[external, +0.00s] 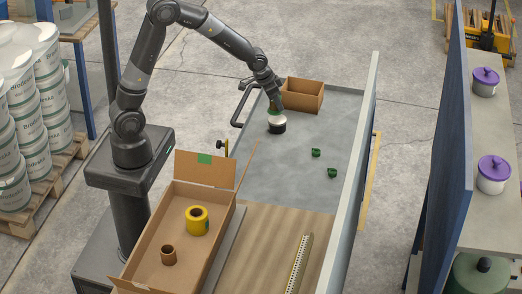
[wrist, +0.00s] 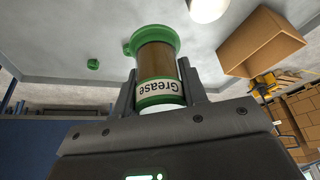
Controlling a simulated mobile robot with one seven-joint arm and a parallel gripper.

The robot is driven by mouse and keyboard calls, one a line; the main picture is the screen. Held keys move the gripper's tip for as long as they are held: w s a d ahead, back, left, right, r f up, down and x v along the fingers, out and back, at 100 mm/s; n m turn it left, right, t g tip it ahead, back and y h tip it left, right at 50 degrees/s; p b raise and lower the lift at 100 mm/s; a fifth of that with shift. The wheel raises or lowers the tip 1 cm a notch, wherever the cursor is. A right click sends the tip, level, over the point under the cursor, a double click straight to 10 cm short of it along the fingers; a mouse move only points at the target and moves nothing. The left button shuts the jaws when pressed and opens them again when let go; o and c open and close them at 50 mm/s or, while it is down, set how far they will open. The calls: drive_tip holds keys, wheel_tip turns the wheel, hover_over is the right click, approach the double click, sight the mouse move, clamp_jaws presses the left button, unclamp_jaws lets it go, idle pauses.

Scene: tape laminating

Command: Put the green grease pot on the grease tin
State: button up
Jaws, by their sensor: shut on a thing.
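The green grease pot (wrist: 160,65) has green rims, a brown body and a white label reading "Grease", upside down in the wrist view. My gripper (wrist: 160,85) is shut on it, with one finger on each side. In the external view my gripper (external: 275,106) is low over the far part of the grey table, mostly hiding the pot. A round tin with a pale top and black side (external: 277,127), probably the grease tin, stands right under it. A white rounded thing (wrist: 207,8) shows beside the pot in the wrist view, cut off at the edge. I cannot tell whether pot and tin touch.
An open cardboard box (external: 303,95) stands close behind on the right. Two small green pieces (external: 316,152) (external: 332,172) lie on the grey tabletop (external: 290,180). A cardboard tray (external: 165,220) with a yellow tape roll (external: 197,220) is nearer. A raised rail (external: 356,170) runs along the right.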

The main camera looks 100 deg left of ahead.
drive_tip(key=a+f, duration=0.2)
drive_tip(key=a, duration=0.1)
drive_tip(key=s+a+f, duration=0.1)
drive_tip(key=a+f, duration=0.1)
drive_tip(key=a, duration=0.2)
drive_tip(key=a+f, duration=0.2)
drive_tip(key=a, duration=0.1)
drive_tip(key=shift+s+a+f, duration=0.25)
drive_tip(key=shift+a+f, duration=0.05)
drive_tip(key=shift+a, duration=0.05)
drive_tip(key=shift+f, duration=1.95)
drive_tip(key=shift+f, duration=0.1)
drive_tip(key=o, duration=1)
drive_tip(key=shift+o, duration=0.2)
drive_tip(key=v, duration=1.2)
drive_tip(key=shift+w, duration=0.1)
